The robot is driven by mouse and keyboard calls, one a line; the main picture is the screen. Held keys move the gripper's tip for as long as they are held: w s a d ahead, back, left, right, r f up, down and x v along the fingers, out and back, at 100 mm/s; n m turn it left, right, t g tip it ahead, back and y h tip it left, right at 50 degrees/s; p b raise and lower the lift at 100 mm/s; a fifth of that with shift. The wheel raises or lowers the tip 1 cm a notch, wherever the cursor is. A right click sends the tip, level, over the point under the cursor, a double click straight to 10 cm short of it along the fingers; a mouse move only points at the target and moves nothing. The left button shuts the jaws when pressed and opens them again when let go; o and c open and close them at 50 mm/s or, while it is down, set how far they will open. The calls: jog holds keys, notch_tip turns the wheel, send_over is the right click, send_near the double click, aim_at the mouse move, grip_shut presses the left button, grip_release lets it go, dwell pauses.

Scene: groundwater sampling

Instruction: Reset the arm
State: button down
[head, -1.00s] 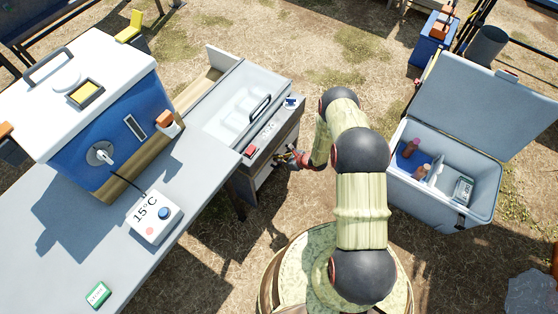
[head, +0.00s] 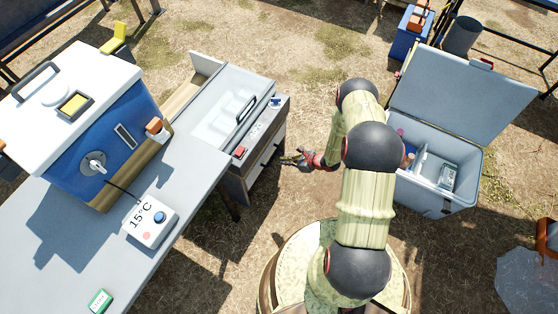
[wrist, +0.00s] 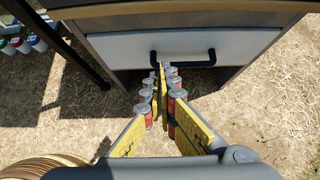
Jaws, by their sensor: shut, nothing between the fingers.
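My gripper (head: 290,157) is in the middle of the head view, at the end of my bent arm, just right of the grey cabinet (head: 240,172). In the wrist view my gripper (wrist: 161,70) points at the cabinet's white drawer front (wrist: 185,48) with its dark handle (wrist: 183,60). Its yellow fingers are together at the tips with nothing between them. The fingertips look close to the handle, but I cannot tell whether they touch it.
An open cool box (head: 440,175) stands right of my arm, with its lid (head: 465,90) raised. A table (head: 75,230) on the left carries a blue-and-white cooler (head: 85,130) and a 15°C control box (head: 150,220). Several coloured containers (wrist: 25,43) show at the wrist view's left. Straw ground lies between.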

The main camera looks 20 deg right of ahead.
jog(key=shift+s+d+r, duration=0.25)
jog(key=shift+s+r, duration=0.15)
jog(key=shift+s, duration=0.05)
